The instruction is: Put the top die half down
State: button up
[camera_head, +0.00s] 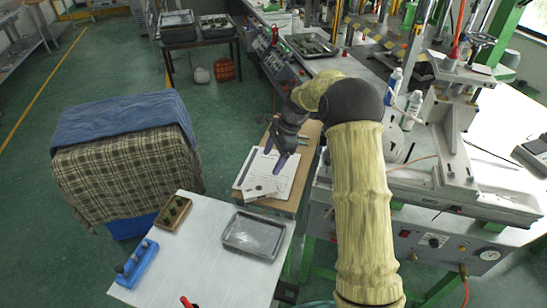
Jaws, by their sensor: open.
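My gripper (273,156) is over the small wooden table beside the machine, with its two purple fingers apart and nothing visible between them. Below and just in front of the fingers lie white sheets (284,182) on the wooden top (308,150). A small pale flat piece (262,186) lies at the sheets' near edge, apart from the fingers in the picture. I cannot tell whether it is the top die half or paper. No die half can be made out with certainty, and my arm hides part of the machine.
A white table (205,262) in front holds a metal tray (253,235), a brown box (174,214) and a blue rack (137,265). A cloth-covered stack (125,165) stands at left. The injection machine (455,155) and bottles (411,109) are at right. Green floor is free at far left.

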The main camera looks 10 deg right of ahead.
jog(key=shift+s, duration=0.1)
jog(key=s+d+r+n+t+h, duration=0.1)
jog(key=s+d+n, duration=0.1)
jog(key=s+n, duration=0.3)
jog(key=s+d+r+n+t+h, duration=0.1)
jog(key=s+n, duration=0.4)
jog(key=s, duration=0.8)
jog(key=s+d+r+n+t+h, duration=0.1)
jog(key=s+d+r+n+h, duration=0.1)
jog(key=s+d+n, duration=0.3)
jog(key=s, duration=0.4)
jog(key=shift+s+r+n+h, duration=0.25)
jog(key=shift+s+n+h, duration=0.05)
jog(key=shift+s+n, duration=0.1)
jog(key=shift+o, duration=0.4)
jog(key=shift+c, duration=0.4)
